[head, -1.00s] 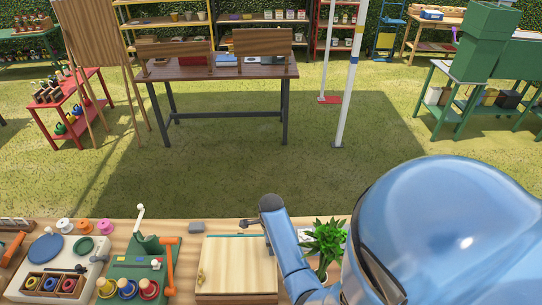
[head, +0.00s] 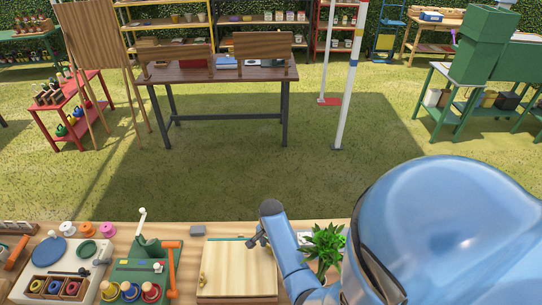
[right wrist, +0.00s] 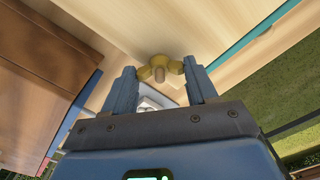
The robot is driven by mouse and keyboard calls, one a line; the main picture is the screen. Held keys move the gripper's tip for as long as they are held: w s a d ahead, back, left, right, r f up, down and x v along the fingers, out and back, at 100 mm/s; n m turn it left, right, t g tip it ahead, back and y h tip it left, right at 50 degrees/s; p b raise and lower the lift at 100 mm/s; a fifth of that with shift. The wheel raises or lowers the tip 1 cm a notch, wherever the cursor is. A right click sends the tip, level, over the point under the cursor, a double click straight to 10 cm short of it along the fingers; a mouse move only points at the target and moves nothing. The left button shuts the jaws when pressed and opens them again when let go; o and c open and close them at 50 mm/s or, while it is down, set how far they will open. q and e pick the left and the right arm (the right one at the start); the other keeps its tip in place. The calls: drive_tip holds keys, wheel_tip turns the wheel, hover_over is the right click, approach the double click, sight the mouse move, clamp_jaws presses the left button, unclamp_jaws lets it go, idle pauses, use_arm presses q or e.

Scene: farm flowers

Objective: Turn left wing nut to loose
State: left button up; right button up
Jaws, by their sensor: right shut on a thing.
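My right gripper (head: 256,241) is over the back right part of a pale wooden board (head: 236,268) on the workbench. A stud end shows in the nut's middle. Another small brass piece, which looks like a wing nut (head: 202,280), sits at the board's left front edge, apart from the gripper. How tight either nut is cannot be told. My left gripper is not in view.
Left of the board are a green fixture (head: 135,272) with an orange-handled tool (head: 171,265) and a white tray (head: 38,286) with coloured rings.

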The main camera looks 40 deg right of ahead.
drive_tip(key=n, duration=0.5)
drive_tip(key=shift+n, duration=0.3)
drive_tip(key=n, duration=1.6)
drive_tip(key=shift+w, duration=0.1)
drive_tip(key=n, duration=0.5)
drive_tip(key=shift+n, duration=0.4)
drive_tip(key=n, duration=1.1)
drive_tip(key=shift+r, duration=0.1)
drive_tip(key=n, duration=0.5)
drive_tip(key=shift+n, duration=0.3)
